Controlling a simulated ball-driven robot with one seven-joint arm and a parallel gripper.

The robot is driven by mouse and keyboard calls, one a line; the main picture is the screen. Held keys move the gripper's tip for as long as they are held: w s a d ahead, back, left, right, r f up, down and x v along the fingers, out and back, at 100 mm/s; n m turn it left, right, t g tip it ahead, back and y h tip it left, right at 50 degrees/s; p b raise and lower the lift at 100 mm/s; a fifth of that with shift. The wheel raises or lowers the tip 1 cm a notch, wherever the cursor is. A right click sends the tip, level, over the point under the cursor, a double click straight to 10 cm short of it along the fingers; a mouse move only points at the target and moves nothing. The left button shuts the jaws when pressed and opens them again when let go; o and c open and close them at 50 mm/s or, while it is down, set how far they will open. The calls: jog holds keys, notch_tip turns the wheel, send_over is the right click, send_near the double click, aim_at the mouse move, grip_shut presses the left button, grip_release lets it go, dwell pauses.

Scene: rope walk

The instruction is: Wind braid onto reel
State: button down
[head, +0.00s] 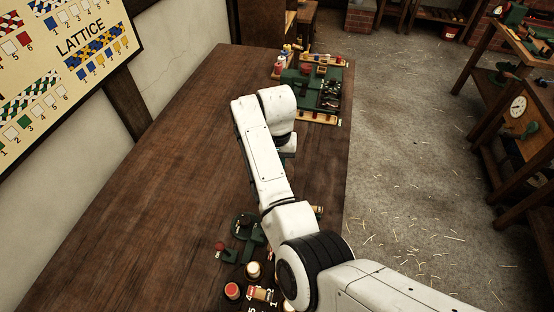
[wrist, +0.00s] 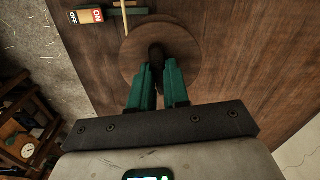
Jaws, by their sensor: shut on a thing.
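In the wrist view, my gripper (wrist: 157,78) has two green fingers shut on a dark knob (wrist: 156,54). The knob stands in front of a round brown wooden disc (wrist: 185,50), which looks like the face of the reel. A thin pale strand or rod (wrist: 125,14) runs up from the disc's upper edge; I cannot tell whether it is the braid. In the head view, my own arm hides the gripper's fingers and the disc.
An ON/OFF block (wrist: 87,16) and a green bar (wrist: 125,12) lie beyond the disc. On the bench (head: 150,180) stand a green device with a red knob (head: 219,246), red-topped (head: 232,291) and cream-topped (head: 253,270) pots, and a far green rack (head: 327,92). The bench's left is clear.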

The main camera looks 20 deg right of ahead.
jog(key=n, duration=0.4)
jog(key=shift+n, duration=0.3)
jog(key=shift+w+r+n, duration=0.1)
jog(key=shift+n, duration=2.5)
jog(key=c, duration=1.1)
grip_release()
notch_tip(320, 180, up, 11)
jog(key=shift+f, duration=0.2)
